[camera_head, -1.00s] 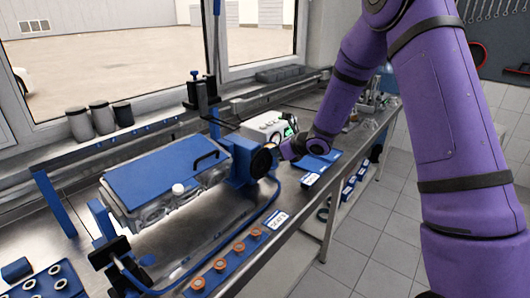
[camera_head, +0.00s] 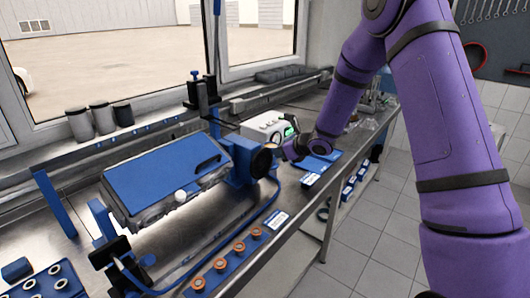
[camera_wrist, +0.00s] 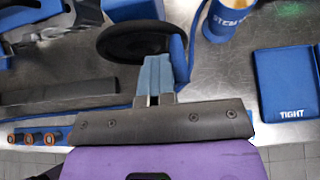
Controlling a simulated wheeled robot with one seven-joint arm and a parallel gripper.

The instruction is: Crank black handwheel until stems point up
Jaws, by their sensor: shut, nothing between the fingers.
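The black handwheel (camera_wrist: 118,42) is a dark ring in the wrist view, with a blue part (camera_wrist: 178,50) beside my fingers at its right side. In the head view the handwheel (camera_head: 262,161) is mostly hidden at the end of the blue stand. My gripper (camera_wrist: 157,62) is shut and empty, its fingertips over or against the wheel's right side; I cannot tell if they touch. In the head view my gripper (camera_head: 284,151) is small and partly hidden. The cylinder head under a blue plate (camera_head: 160,176) is held on the stand, tilted toward the front. No stems can be made out.
A blue strip with several copper-coloured rings (camera_head: 239,247) lies along the bench front. A cup marked STEM (camera_wrist: 230,22) and a blue TIGHT mat (camera_wrist: 286,84) are right of the wheel. A white device (camera_head: 268,124) stands behind. Dark cylinders (camera_head: 100,117) stand by the window.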

